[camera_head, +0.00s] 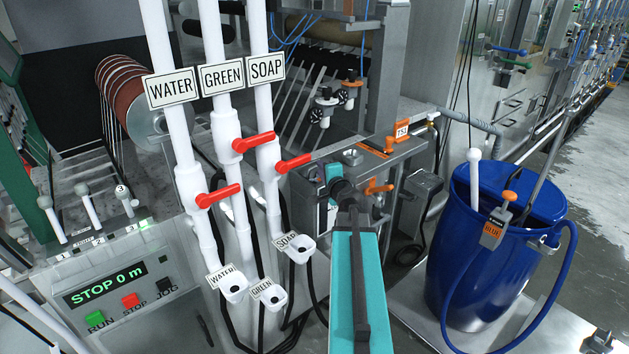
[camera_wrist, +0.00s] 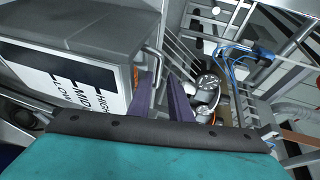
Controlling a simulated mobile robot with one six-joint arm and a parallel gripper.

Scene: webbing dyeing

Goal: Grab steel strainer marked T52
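In the head view an orange tag (camera_head: 402,129) stands at the back of a steel box (camera_head: 350,180). It seems to read T5 and one more character, which is too small to be sure of. I cannot make out clearly which steel part is the strainer. My teal arm reaches up from the bottom of the head view toward this box and covers part of it. In the wrist view my gripper (camera_wrist: 165,92) shows two dark purple fingers with a narrow gap between them. Nothing shows held in the gap.
Orange valves (camera_head: 379,187) sit on the box's right side. WATER, GREEN and SOAP pipes with red handles (camera_head: 219,196) stand left. A blue barrel (camera_head: 480,260) stands right. In the wrist view, a metal housing with a HIGH, MID, LOW label (camera_wrist: 75,85) is close on the left.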

